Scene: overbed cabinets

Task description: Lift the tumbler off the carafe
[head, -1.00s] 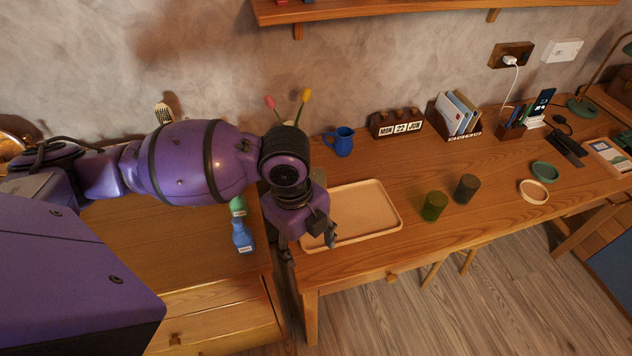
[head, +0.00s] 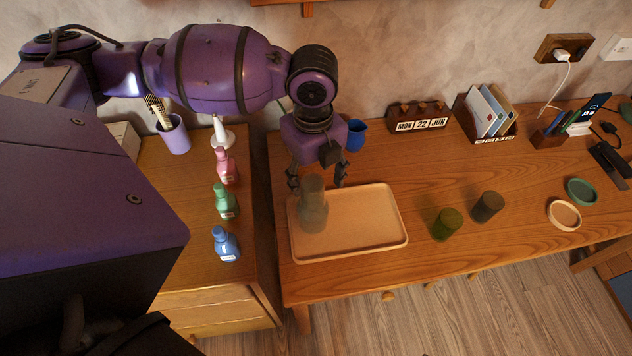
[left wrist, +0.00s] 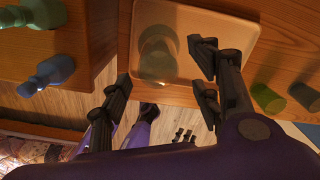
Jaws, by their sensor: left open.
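A translucent grey-green carafe (head: 312,217) stands upright at the left of the tray (head: 375,242). Its upper part, where the tumbler (head: 312,186) appears to sit upside down over the neck, is hard to tell from the carafe. My left gripper (head: 316,180) is open, with its fingers pointing down around or just behind the top in the head view; the exact depth is unclear. In the left wrist view, the carafe and tumbler (left wrist: 158,50) show beyond the open fingers (left wrist: 163,80), apart from them.
A green cup (head: 447,224) and a dark cup (head: 487,207) stand right of the tray. A blue jug (head: 355,135) is behind my left gripper. Blue (head: 225,244), green (head: 226,201) and pink (head: 224,165) bottles stand on the left cabinet.

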